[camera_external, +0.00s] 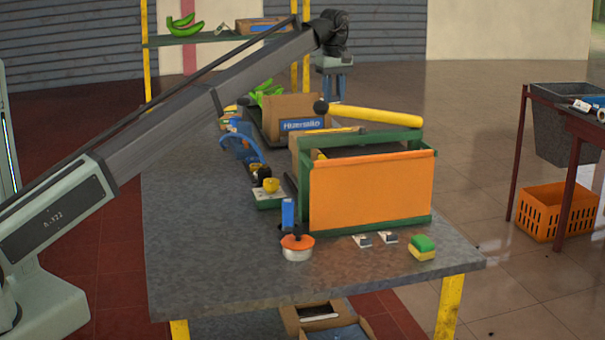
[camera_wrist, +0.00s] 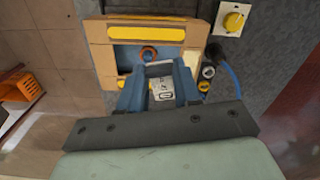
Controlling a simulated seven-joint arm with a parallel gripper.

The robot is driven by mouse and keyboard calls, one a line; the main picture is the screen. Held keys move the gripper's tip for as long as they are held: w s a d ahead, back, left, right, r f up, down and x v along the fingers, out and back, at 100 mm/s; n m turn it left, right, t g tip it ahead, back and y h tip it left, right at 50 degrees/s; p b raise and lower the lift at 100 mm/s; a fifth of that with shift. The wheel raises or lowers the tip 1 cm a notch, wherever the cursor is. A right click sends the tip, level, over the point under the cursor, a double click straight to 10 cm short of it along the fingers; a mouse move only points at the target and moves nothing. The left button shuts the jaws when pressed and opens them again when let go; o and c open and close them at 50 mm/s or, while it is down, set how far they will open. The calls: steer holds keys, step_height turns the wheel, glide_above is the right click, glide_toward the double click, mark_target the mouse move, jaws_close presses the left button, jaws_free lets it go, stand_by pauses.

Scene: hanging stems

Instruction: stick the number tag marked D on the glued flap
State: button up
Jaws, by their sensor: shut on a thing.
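My gripper (camera_external: 335,92) hangs fingers-down above the far part of the table in the outside view. In the wrist view its blue fingers (camera_wrist: 160,88) are closed on a small white tag (camera_wrist: 162,92) with dark marks. The marks are too small to read, so I cannot tell whether it is D. Beneath and beyond the fingers is a tan carton (camera_wrist: 100,32) with yellow strips and a blue recess holding an orange ring. Two other small white tags (camera_external: 362,241) (camera_external: 388,237) lie on the table's near side. I cannot clearly make out the glued flap.
An orange-fronted, green-framed box (camera_external: 370,190) fills the table's right side, with a yellow roller (camera_external: 375,115) above it. A labelled cardboard box (camera_external: 290,108) stands behind. A red-topped pot (camera_external: 297,247) and sponge (camera_external: 422,247) stand near the front. The table's (camera_external: 205,250) left front is clear.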

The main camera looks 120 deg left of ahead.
steer(key=shift+s+d+f+m, duration=0.4)
steer(key=shift+s+f, duration=0.85)
steer(key=shift+f, duration=0.65)
steer(key=shift+s+d+f+m, duration=0.25)
steer(key=shift+s+f+m, duration=0.2)
steer(key=shift+s+f, duration=1.15)
steer(key=shift+s+d+f+m, duration=0.4)
steer(key=shift+s+f, duration=0.55)
steer(key=shift+f, duration=1.25)
steer(key=shift+f, duration=0.5)
steer(key=o, duration=1.5)
steer(key=shift+c, duration=0.2)
steer(key=shift+r, duration=0.1)
step_height(320, 180, up, 7)
